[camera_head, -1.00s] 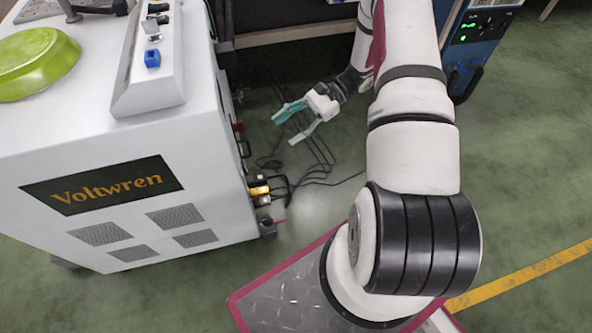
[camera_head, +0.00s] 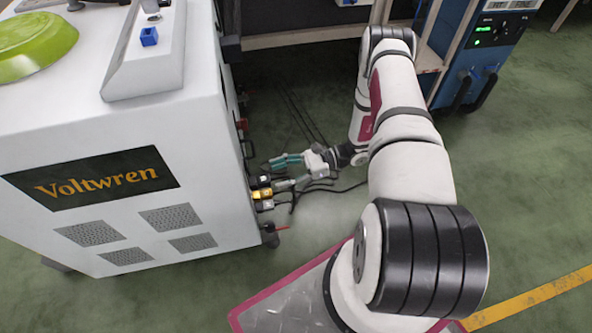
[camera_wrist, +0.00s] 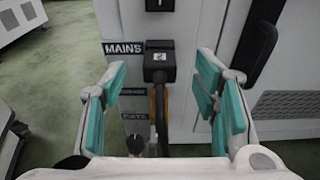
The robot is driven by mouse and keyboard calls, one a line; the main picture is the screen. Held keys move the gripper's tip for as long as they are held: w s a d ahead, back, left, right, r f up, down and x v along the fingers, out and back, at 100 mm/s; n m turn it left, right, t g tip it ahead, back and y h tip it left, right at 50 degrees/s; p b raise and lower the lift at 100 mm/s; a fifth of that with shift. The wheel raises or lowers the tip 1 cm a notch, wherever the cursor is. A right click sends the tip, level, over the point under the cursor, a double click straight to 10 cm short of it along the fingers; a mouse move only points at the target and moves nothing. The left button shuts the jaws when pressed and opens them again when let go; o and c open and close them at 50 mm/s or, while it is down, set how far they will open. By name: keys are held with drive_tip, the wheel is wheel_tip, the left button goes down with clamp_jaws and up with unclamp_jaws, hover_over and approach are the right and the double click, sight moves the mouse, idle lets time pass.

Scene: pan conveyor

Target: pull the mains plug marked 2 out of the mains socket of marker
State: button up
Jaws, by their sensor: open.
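The plug marked 2 (camera_wrist: 158,62) is black with a white number label. It sits against the machine's white side panel beside a MAINS label (camera_wrist: 115,49), and its dark cable hangs down in front. The socket behind it is hidden by the plug. My gripper (camera_wrist: 162,95) is open, with a teal-padded finger on each side of the plug and clear gaps to both; it holds nothing. In the head view my gripper (camera_head: 277,173) is close to the right side of the Voltwren machine (camera_head: 130,225). I cannot tell which plug is number 2 there.
A yellow connector (camera_head: 262,193) and other dark connectors line the machine's side. Loose cables (camera_head: 345,187) lie on the green floor. A blue cabinet (camera_head: 478,70) stands at the back right.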

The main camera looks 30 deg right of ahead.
sight(266, 178)
drive_tip(key=b+x, duration=0.1)
drive_tip(key=x, duration=0.5)
drive_tip(key=shift+w+a, duration=0.15)
drive_tip(key=shift+a, duration=0.2)
drive_tip(key=c, duration=1.2)
drive_tip(key=o, duration=1.2)
